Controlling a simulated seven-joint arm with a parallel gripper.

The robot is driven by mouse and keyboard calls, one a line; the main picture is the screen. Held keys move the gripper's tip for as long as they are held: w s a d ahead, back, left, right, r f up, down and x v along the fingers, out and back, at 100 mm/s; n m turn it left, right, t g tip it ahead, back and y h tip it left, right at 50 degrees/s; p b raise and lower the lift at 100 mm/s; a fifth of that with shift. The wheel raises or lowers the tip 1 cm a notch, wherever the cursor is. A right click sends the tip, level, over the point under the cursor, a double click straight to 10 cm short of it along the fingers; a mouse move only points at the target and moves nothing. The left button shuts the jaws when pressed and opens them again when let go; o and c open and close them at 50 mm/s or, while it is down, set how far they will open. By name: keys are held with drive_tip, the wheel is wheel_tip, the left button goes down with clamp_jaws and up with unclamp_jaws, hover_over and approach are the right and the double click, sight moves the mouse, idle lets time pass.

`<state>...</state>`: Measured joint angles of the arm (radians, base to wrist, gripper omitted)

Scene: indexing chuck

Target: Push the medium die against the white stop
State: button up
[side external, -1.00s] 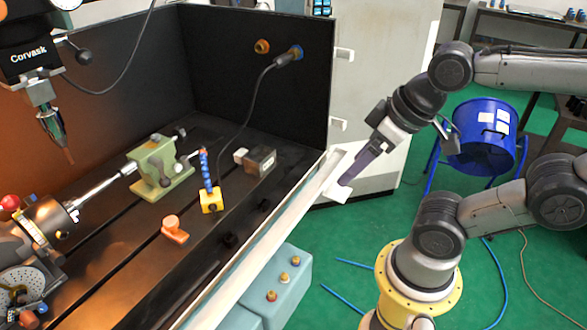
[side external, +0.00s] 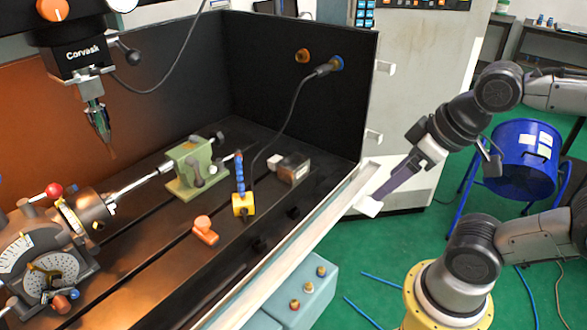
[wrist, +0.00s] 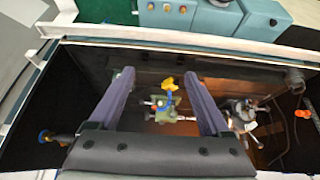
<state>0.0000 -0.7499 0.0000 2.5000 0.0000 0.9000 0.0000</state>
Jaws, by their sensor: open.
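A small white block (side external: 263,154) stands on the dark bed at the back right in the side view; it looks like the white stop. Beside it, to the right, is a dark block with a greyish, brown-tinged face (side external: 292,168). I cannot tell whether this is the medium die, and no set of dies of different sizes can be made out. My gripper (side external: 380,193) is over the front right edge of the enclosure, clear of both blocks. In the wrist view my gripper (wrist: 158,78) is open, its two purple fingers wide apart with nothing held.
A yellow block with a blue hose (side external: 241,204) stands between my gripper and the green tailstock (side external: 190,168). An orange piece (side external: 205,231) lies in front. The indexing chuck (side external: 85,215) is at left, below a hanging spindle (side external: 97,118). A pale rail (side external: 300,245) borders the bed.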

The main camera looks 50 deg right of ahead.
sight(294, 168)
drive_tip(key=c, duration=0.4)
drive_tip(key=shift+n, duration=0.6)
drive_tip(key=w+r, duration=0.4)
drive_tip(key=shift+w+d, duration=0.15)
drive_tip(key=shift+d, duration=0.05)
drive_tip(key=c, duration=0.7)
drive_tip(key=shift+g, duration=0.9)
drive_tip(key=w+d, duration=0.1)
drive_tip(key=w, duration=0.2)
drive_tip(key=w+d, duration=0.1)
drive_tip(key=w, duration=0.2)
drive_tip(key=w+d, duration=0.1)
drive_tip(key=w, duration=0.2)
drive_tip(key=shift+r, duration=0.15)
clamp_jaws()
drive_tip(key=w+d+f+g, duration=0.2)
drive_tip(key=w+d+f, duration=0.35)
drive_tip(key=w, duration=0.25)
drive_tip(key=w+d+f+g, duration=0.1)
drive_tip(key=w+f, duration=0.1)
drive_tip(key=f, duration=0.6)
drive_tip(key=w+d+f+m, duration=0.1)
drive_tip(key=w+d+f, duration=0.1)
drive_tip(key=f, duration=0.7)
drive_tip(key=shift+w+d+g, duration=0.15)
drive_tip(key=shift+w+g, duration=0.25)
drive_tip(key=shift+w, duration=0.35)
